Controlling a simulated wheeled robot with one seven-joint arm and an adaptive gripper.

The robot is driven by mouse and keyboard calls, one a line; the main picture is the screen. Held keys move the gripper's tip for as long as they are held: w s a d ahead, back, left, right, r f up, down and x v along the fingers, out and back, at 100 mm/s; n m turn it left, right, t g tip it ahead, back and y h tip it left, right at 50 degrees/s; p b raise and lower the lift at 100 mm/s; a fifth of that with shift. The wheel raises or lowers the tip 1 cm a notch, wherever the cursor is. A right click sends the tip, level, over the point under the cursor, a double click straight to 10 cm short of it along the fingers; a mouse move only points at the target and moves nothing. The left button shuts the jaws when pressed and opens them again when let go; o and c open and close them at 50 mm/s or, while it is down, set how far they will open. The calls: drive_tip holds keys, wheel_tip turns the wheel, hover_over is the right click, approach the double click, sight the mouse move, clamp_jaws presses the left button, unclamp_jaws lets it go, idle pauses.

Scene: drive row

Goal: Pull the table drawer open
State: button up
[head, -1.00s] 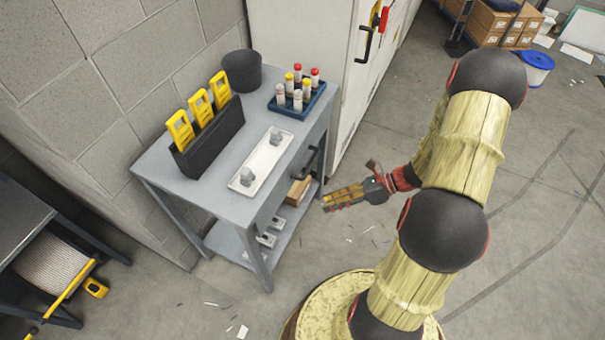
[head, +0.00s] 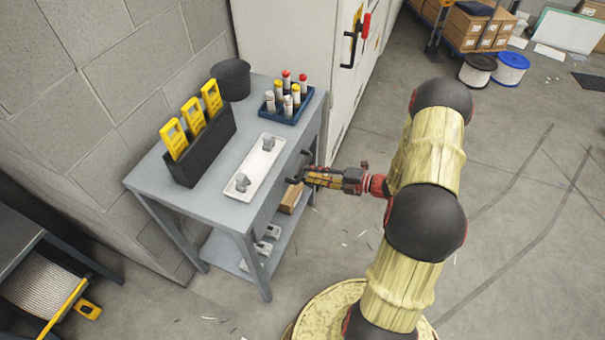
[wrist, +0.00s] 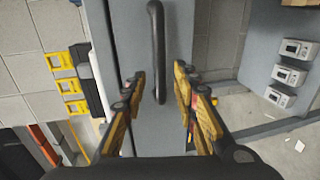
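The grey table (head: 198,194) stands against the block wall. Its drawer front (wrist: 172,52) carries a dark bar handle (wrist: 157,50), which also shows in the head view (head: 303,164) on the table's right side. The drawer looks shut. My gripper (head: 307,178) is at the handle in the head view. In the wrist view my gripper (wrist: 160,78) is open, with one finger on each side of the handle's lower end. The fingers are apart from the bar, and nothing is held.
On the tabletop are a white tray (head: 253,183), a black holder with yellow devices (head: 205,150), a blue tube rack (head: 290,115) and a dark bin (head: 232,79). A cardboard box (head: 291,198) lies on the lower shelf. A white cabinet (head: 335,55) stands behind.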

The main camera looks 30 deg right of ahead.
sight(303, 170)
drive_tip(key=shift+b+x, duration=0.55)
drive_tip(key=shift+x, duration=1.65)
drive_tip(key=c, duration=0.7)
clamp_jaws()
